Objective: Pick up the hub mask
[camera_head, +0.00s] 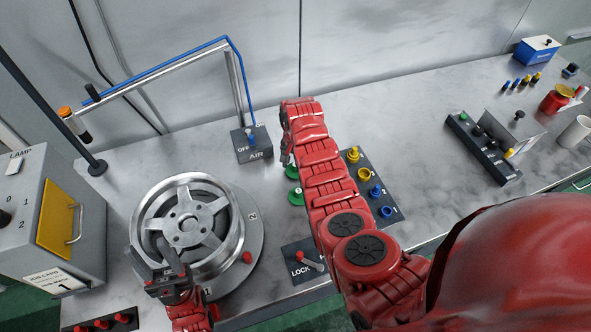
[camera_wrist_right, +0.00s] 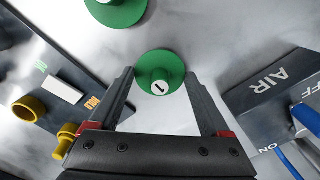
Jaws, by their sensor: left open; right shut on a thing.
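A green disc with a white knob marked 1 (camera_wrist_right: 158,70), which looks like the hub mask, is between my right fingertips in the right wrist view. My right gripper (camera_wrist_right: 160,80) is shut on its knob. In the head view this disc (camera_head: 292,171) is partly hidden by my right gripper (camera_head: 288,158). A second green disc (camera_wrist_right: 115,8) lies beside it and also shows in the head view (camera_head: 296,197). My left gripper (camera_head: 172,257) is open over the front of the silver wheel (camera_head: 187,222); whether it touches the wheel is unclear.
The AIR box (camera_head: 252,143) stands close beside the right gripper. A dark rack with yellow and blue parts (camera_head: 370,185) is on the other side. The LOCK lever panel (camera_head: 305,262) is near the front edge. A grey LAMP cabinet (camera_head: 50,215) stands at left.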

